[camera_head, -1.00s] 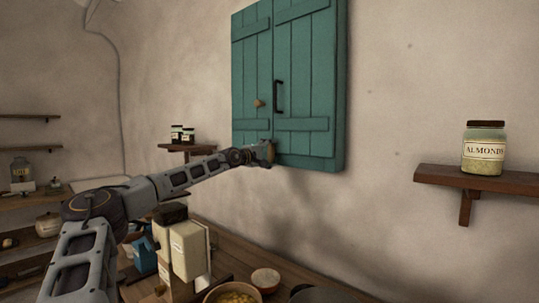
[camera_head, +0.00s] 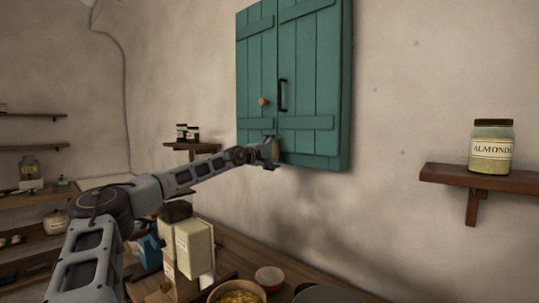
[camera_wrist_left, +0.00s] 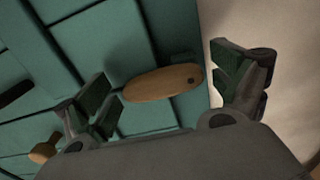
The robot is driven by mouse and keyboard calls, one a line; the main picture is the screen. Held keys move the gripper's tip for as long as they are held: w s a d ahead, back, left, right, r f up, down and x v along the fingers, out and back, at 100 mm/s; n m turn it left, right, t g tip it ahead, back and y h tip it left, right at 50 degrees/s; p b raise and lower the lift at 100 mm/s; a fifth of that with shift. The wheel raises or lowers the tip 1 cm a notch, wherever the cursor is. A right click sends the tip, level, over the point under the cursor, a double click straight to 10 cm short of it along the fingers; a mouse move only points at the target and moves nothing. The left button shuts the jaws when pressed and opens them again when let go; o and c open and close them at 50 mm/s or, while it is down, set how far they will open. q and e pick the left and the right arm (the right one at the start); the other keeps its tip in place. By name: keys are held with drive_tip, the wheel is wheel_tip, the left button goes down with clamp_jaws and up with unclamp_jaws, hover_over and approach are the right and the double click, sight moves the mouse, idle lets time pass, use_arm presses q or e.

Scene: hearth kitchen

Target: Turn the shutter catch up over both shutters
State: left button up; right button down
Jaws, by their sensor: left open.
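The teal shutters (camera_head: 300,70) are closed flat on the wall, with a black handle (camera_head: 283,95) on the right one and a round wooden knob (camera_head: 263,102) on the left one. My left gripper (camera_head: 270,152) is at their lower edge. In the left wrist view the wooden catch (camera_wrist_left: 160,83), a long oval with a dark pivot at one end, lies between the open fingers of the gripper (camera_wrist_left: 165,100). No clear grip on it shows. In the head view the gripper largely hides the catch. My right gripper is not in view.
A wall shelf (camera_head: 445,177) with an almond jar (camera_head: 491,147) is at the right. A small shelf with dark jars (camera_head: 187,133) is left of the shutters. Below are a cream box-like object (camera_head: 194,245) and a bowl of yellow food (camera_head: 237,293). The wall right of the shutters is clear.

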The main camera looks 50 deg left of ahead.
sight(274, 151)
use_arm(q)
drive_tip(key=shift+s+d, duration=0.15)
drive_tip(key=shift+s, duration=1.1)
drive_tip(key=shift+s+r, duration=0.1)
drive_tip(key=shift+s, duration=0.65)
drive_tip(key=shift+s+d, duration=0.15)
drive_tip(key=shift+s, duration=0.35)
drive_tip(key=shift+s, duration=0.55)
idle(0.4)
drive_tip(key=shift+s+d, duration=0.15)
drive_tip(key=shift+s, duration=0.5)
idle(1.2)
